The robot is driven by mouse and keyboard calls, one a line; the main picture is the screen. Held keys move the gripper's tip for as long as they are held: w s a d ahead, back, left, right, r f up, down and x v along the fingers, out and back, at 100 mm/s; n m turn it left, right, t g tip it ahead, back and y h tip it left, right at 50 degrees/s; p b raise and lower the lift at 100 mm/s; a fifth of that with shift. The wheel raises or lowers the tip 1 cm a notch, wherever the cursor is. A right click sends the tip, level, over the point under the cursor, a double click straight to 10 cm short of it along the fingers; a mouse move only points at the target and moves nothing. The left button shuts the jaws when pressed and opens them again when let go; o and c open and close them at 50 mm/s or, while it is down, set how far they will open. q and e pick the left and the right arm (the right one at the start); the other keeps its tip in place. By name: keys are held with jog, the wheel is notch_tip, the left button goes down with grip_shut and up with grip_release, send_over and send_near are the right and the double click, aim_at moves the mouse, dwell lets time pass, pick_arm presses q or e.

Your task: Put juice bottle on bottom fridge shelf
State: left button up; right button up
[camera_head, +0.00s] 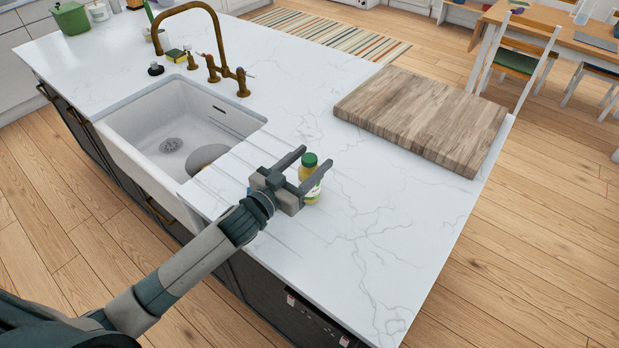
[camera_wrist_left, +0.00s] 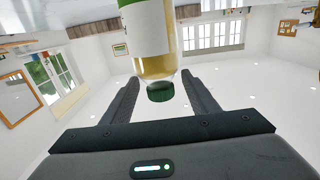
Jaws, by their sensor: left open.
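The juice bottle (camera_head: 309,175) stands upright on the white marble island top, with a green cap and yellowish contents. My left gripper (camera_head: 305,160) is open, with one finger on each side of the bottle. In the left wrist view, which is upside down, the bottle (camera_wrist_left: 151,45) hangs from the top with its green cap between the open fingers (camera_wrist_left: 160,85). I cannot tell whether a finger touches it. The fridge and its bottom shelf are not in view. My right gripper is not in view.
A wooden cutting board (camera_head: 422,115) lies to the right of the bottle. A white sink (camera_head: 165,140) with a brass faucet (camera_head: 205,45) is at the left. The marble counter (camera_head: 370,235) in front of the board is clear. A dining table and chairs (camera_head: 517,62) stand at the back right.

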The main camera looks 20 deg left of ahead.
pick_arm(q)
jog(key=shift+c, duration=0.6)
grip_shut()
jog(key=shift+r, duration=0.1)
